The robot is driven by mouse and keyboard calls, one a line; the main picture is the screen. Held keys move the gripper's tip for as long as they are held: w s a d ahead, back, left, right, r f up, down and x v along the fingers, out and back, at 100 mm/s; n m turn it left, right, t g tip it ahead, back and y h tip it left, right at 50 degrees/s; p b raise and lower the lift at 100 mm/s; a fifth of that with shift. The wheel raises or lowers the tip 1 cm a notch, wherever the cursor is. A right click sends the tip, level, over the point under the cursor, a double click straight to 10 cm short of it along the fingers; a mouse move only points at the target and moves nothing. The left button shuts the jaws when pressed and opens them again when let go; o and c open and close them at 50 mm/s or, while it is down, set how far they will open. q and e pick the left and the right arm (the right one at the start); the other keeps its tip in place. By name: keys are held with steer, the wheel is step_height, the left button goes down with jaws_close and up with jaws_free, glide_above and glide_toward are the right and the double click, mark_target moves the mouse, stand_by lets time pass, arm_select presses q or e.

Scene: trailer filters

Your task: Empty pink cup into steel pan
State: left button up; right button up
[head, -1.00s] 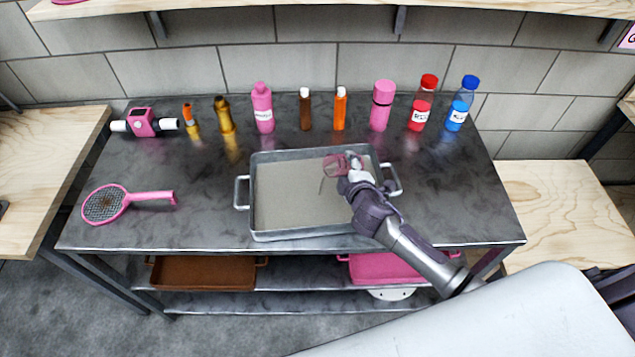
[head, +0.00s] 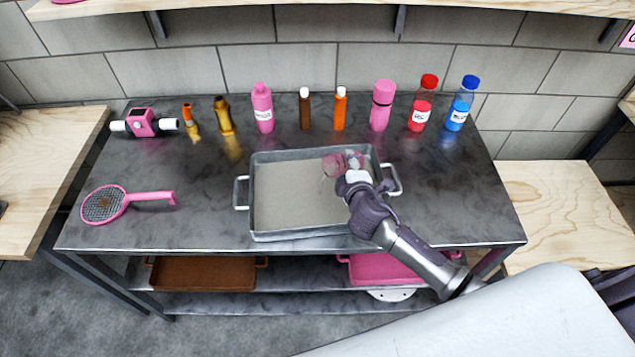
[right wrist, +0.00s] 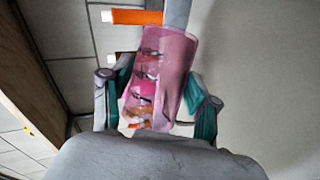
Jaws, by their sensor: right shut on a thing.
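The pink cup (head: 337,163) is see-through and is held above the right part of the steel pan (head: 300,235), near its back rim. My right gripper (head: 352,171) is shut on it. In the right wrist view the cup (right wrist: 172,52) sits between the two fingers (right wrist: 155,90) and looks tilted. Several small pink, orange and dark pieces show through its wall. The pan is a wide grey tray with side handles on the table, and its floor looks plain and pale. My left gripper is out of view.
A row of bottles stands behind the pan, including a pink one (head: 382,106), a red one (head: 421,108) and a blue-capped one (head: 462,108). A pink racket (head: 105,204) lies at the left on the dark table (head: 190,228). Bare table lies between racket and pan.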

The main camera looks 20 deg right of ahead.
mark_target(337, 165)
steer(key=shift+s+a+r+n+h, duration=0.1)
steer(key=shift+a+r+n+h, duration=0.3)
steer(key=shift+a+n, duration=0.3)
stand_by(0.8)
steer(key=shift+a+r+n+t+h+b, duration=0.5)
steer(key=shift+r+n+t+b, duration=0.1)
steer(key=shift+n, duration=0.2)
stand_by(1.4)
steer(key=shift+s+a+r+n+t+h+b, duration=0.1)
steer(key=shift+a+r+n+t+h+b, duration=0.15)
steer(key=shift+n, duration=0.2)
steer(key=shift+s+a+r+n+t+h+b, duration=0.15)
steer(key=shift+n+b, duration=0.15)
steer(key=shift+n, duration=0.15)
stand_by(1.1)
steer(key=shift+a+r+n+t+h+b, duration=0.2)
steer(key=shift+a+n+t+b, duration=0.2)
steer(key=shift+n, duration=0.25)
steer(key=shift+a+r+n+t+h+b, duration=0.1)
steer(key=shift+a+n+t+h+b, duration=0.15)
steer(key=shift+n+b, duration=0.3)
stand_by(1.1)
